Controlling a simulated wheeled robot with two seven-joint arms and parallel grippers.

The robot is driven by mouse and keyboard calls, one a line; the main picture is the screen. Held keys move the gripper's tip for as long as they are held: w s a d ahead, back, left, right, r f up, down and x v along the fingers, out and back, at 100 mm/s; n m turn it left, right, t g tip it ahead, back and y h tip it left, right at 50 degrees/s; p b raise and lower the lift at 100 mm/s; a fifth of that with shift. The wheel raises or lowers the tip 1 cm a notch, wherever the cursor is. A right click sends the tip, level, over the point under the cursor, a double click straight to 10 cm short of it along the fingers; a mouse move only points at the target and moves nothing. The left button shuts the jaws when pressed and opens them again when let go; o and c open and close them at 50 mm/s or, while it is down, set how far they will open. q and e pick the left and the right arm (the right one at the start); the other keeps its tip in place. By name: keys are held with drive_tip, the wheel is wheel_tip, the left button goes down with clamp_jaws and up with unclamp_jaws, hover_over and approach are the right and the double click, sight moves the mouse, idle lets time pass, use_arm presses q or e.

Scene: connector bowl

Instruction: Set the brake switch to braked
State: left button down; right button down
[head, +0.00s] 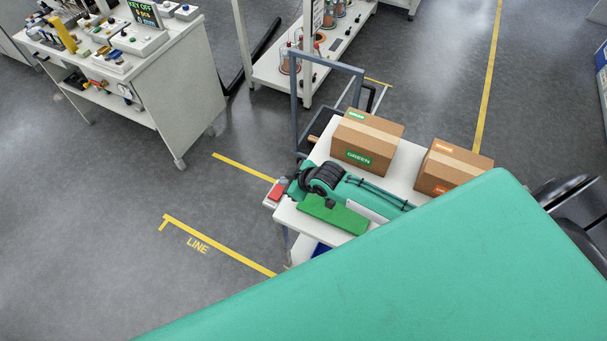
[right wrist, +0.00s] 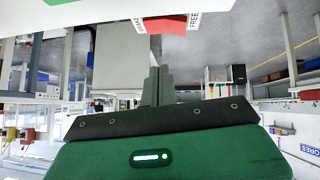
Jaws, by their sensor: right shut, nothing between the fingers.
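The brake switch shows in the head view as a small red block (head: 275,194) on a pale plate at the cart's left front corner. My right gripper (head: 285,187) is just beside the switch in the head view. In the right wrist view its fingers (right wrist: 158,72) are shut and empty, with their tips just below the red part. Contact cannot be told. My left gripper is out of view.
The white cart (head: 287,213) carries a GREEN-labelled carton (head: 367,143) and an orange-labelled carton (head: 452,168) behind my right arm. A grey frame handle (head: 294,95) stands at its back. A workbench (head: 175,105) is at the upper left. The floor (head: 110,200) left of the cart is clear.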

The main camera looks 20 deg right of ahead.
drive_tip(key=d+b+v, duration=0.1)
drive_tip(key=v, duration=0.6)
drive_tip(key=shift+w+r+b, duration=0.2)
drive_tip(key=shift+b, duration=0.2)
drive_tip(key=shift+d, duration=0.15)
